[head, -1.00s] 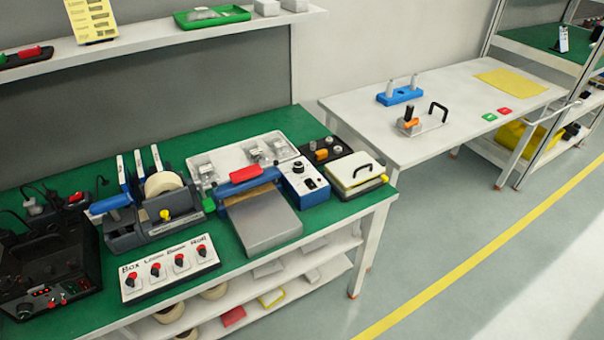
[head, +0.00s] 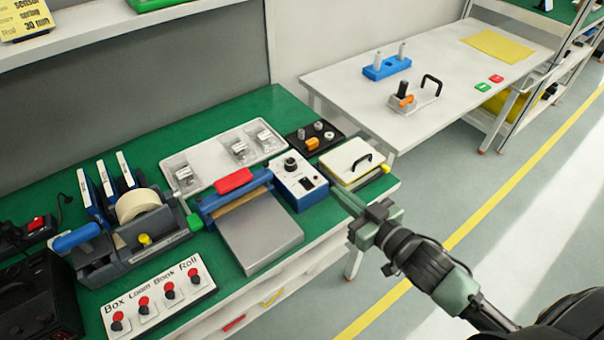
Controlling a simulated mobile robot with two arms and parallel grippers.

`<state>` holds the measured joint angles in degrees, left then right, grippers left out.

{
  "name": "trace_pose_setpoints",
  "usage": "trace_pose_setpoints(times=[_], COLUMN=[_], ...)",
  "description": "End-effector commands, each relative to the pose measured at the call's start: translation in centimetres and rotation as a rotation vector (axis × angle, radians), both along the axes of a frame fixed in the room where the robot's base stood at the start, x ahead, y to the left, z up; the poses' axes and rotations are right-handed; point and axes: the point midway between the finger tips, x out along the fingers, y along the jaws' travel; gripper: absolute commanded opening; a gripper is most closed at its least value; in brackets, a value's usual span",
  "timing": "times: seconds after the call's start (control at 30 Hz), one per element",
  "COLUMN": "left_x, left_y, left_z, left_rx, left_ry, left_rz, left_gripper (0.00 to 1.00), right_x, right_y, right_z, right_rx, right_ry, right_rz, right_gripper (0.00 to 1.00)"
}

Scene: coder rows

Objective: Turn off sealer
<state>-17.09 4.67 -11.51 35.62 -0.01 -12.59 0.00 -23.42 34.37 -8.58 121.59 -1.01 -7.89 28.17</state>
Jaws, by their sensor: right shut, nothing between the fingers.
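The sealer has a blue frame with a red-gripped bar (head: 234,181) and a silver plate (head: 262,232) in front, on the green-topped bench. At its right is a blue control box (head: 299,181) with a white top, a black knob (head: 290,165) and a small dark switch (head: 308,183). The switch's position is too small to tell. My right gripper (head: 342,197) comes in from the lower right. It is shut and empty, its tips pointing up-left, just right of the control box and in front of the white hinged-lid device. My left gripper is not in view.
The white device with a black handle (head: 357,163) stands close behind my right gripper. A tape dispenser (head: 130,235) and labelled switch panel (head: 158,297) stand left. A white table (head: 440,60) stands beyond.

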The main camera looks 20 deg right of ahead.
Motion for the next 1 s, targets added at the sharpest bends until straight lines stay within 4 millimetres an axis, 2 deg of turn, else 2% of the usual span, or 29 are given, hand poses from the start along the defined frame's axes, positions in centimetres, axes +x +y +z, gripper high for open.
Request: trace_pose_setpoints(times=[0.3,0.47,0.63,0.97,1.0], left_x=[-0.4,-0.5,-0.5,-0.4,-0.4], left_y=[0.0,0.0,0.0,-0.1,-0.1], left_z=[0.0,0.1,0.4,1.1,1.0], left_rx=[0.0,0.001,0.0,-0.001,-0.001], left_ry=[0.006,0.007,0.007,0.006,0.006], left_rz=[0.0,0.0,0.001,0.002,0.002], left_gripper=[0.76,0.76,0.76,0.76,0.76], right_x=[0.0,0.8,3.2,9.5,9.6], right_y=[0.1,0.3,1.1,3.5,3.5], right_z=[0.2,0.1,-0.1,-0.8,-1.8], right_rx=[0.001,0.001,0.002,0.002,0.002], right_ry=[-0.003,-0.004,-0.006,-0.006,0.002], right_rz=[0.002,0.0,0.0,0.001,0.0], right_gripper=[0.0,0.0,0.0,0.0,0.0])
